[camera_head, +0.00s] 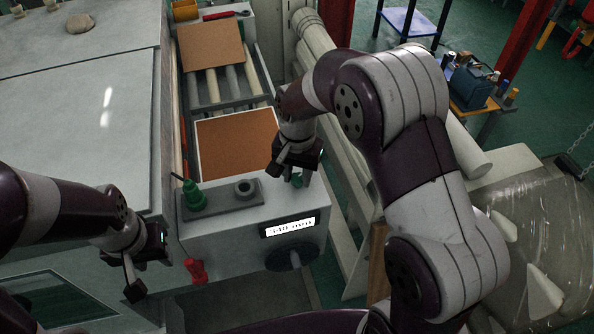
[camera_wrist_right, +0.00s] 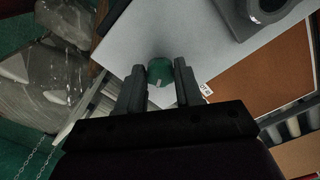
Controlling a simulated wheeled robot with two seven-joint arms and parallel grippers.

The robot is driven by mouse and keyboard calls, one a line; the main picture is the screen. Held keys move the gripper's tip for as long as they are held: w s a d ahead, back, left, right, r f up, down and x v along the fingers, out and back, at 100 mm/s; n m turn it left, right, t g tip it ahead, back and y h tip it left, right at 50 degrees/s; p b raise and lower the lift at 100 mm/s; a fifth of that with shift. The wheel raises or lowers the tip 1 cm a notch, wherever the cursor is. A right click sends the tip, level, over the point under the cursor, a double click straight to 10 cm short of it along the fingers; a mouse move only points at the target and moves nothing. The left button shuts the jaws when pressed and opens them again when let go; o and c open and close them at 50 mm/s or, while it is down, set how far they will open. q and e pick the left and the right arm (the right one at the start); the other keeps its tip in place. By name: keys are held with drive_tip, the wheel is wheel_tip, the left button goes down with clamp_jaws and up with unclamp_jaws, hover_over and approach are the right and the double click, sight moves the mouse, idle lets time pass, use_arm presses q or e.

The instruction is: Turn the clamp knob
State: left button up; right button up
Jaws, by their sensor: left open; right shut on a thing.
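A green knob (camera_wrist_right: 160,72) with a pale mark sits between the fingers of my right gripper (camera_wrist_right: 159,85) in the right wrist view. My right gripper is shut on it at the right end of the machine's top. In the head view my right gripper (camera_head: 290,170) largely hides this knob, and only a bit of green (camera_head: 299,181) shows below the fingers. My left gripper (camera_head: 148,268) is open and empty in front of the machine, left of a red knob (camera_head: 196,270) on its front.
The grey machine box (camera_head: 225,237) carries a digital display (camera_head: 290,227), a dark round handwheel (camera_head: 292,256), a green-topped fitting (camera_head: 193,194) and a grey ring (camera_head: 246,188). Brown boards (camera_head: 237,142) lie on the roller conveyor behind. A wrapped bundle (camera_head: 535,225) stands at right.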

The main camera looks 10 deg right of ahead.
drive_tip(key=n, duration=0.3)
drive_tip(key=shift+r+n+p, duration=0.1)
drive_tip(key=shift+n+p, duration=0.2)
drive_tip(key=shift+p, duration=0.05)
drive_tip(key=n, duration=0.3)
drive_tip(key=shift+w+d+n+p, duration=0.1)
drive_tip(key=shift+n+p, duration=0.25)
drive_tip(key=shift+n, duration=0.05)
drive_tip(key=n, duration=0.3)
drive_tip(key=shift+n+p, duration=0.3)
drive_tip(key=n, duration=0.3)
drive_tip(key=shift+n, duration=0.3)
drive_tip(key=n+p, duration=0.1)
drive_tip(key=n, duration=0.2)
drive_tip(key=shift+n, duration=0.3)
drive_tip(key=n, duration=0.3)
drive_tip(key=shift+w+d+n, duration=0.1)
drive_tip(key=shift+n, duration=0.2)
drive_tip(key=n, duration=0.4)
drive_tip(key=shift+p, duration=0.35)
drive_tip(key=shift+n, duration=2.1)
